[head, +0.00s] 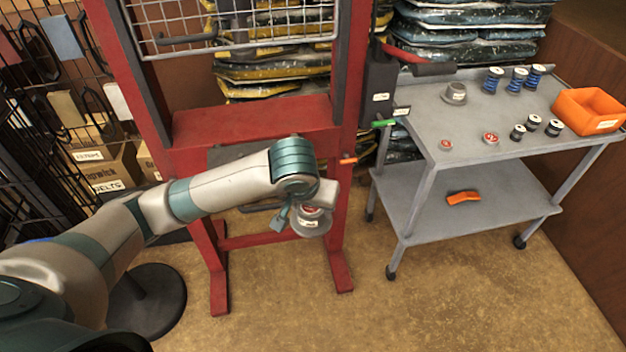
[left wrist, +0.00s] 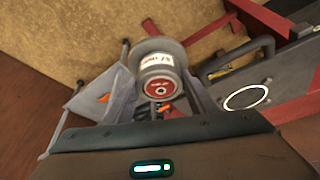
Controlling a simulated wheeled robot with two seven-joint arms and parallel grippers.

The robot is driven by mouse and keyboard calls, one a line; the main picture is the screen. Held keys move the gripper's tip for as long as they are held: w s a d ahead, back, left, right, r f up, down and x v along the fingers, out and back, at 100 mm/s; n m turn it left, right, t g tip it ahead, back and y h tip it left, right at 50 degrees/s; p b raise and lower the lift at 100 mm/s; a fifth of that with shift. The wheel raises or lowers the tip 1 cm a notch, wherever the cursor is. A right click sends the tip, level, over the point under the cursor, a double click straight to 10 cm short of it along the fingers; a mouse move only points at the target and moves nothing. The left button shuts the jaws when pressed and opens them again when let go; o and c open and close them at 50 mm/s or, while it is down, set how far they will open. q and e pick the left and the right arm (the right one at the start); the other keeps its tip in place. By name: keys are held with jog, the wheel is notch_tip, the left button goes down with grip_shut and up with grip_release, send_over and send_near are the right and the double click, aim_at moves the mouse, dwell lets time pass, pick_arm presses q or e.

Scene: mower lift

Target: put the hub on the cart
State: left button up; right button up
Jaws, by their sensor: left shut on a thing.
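The hub (head: 311,222) is a grey flanged piece with a red cap and a white label. My left gripper (head: 298,213) is shut on it and holds it in the air in front of the red lift frame, left of the cart. In the left wrist view the hub (left wrist: 157,73) sits between the two fingers, red cap toward the camera. The grey cart (head: 424,122) stands at the right with a top and a lower shelf. My right gripper is not in view.
On the cart top are a grey flanged part (head: 455,93), blue springs (head: 515,80), small dark cylinders (head: 534,123), red-capped pieces (head: 491,138) and an orange bin (head: 590,110). An orange piece (head: 463,197) lies on the lower shelf. The red frame (head: 255,120) stands behind my arm.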

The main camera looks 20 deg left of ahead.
aim_at(299, 213)
pick_arm(q)
jog(key=shift+s+a+f+m, duration=0.3)
jog(key=shift+s+a+f, duration=0.7)
jog(key=shift+s+a, duration=0.05)
jog(key=shift+w+d, duration=0.15)
